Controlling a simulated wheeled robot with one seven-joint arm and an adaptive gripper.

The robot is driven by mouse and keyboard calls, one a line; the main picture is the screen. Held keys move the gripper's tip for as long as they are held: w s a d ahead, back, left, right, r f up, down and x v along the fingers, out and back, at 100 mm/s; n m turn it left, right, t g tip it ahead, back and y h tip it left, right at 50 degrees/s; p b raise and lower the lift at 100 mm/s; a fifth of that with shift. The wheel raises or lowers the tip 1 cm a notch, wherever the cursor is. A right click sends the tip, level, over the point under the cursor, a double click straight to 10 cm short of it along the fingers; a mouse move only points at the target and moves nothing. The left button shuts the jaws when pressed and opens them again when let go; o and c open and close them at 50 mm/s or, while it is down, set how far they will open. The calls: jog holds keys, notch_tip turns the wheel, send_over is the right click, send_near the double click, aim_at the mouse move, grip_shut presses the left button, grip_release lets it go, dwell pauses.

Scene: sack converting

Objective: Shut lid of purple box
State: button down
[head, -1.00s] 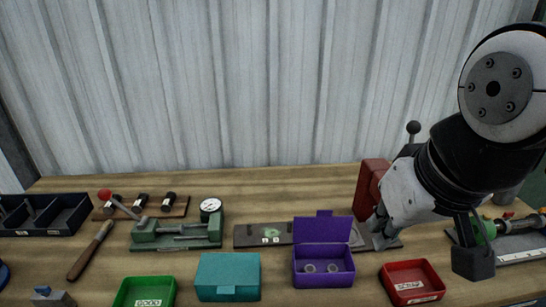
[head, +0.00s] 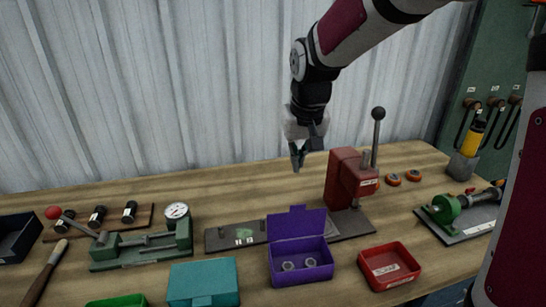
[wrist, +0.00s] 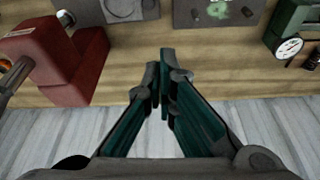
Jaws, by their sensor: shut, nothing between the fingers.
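The purple box (head: 301,267) stands on the bench with its lid (head: 297,222) open, raised upright at the back edge. Two small ring-like parts (head: 299,265) lie inside it. My gripper (head: 298,165) is above and behind the box, near the rear of the bench, pointing down and apart from the lid. Its fingers are shut and empty, and they also show in the wrist view (wrist: 165,85). The purple box is not seen in the wrist view.
A red press (head: 345,182) with a tall lever stands right of the lid. A red tray (head: 390,267) is right of the box and a closed teal box (head: 203,283) left. A grey plate (head: 225,238) lies behind. A green dial fixture (head: 140,249) is further left.

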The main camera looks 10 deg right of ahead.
aim_at(297, 222)
jog(key=x, duration=1)
jog(key=s, duration=0.2)
jog(key=s+r+p, duration=0.1)
jog(key=s, duration=0.1)
jog(key=shift+s+a, duration=0.15)
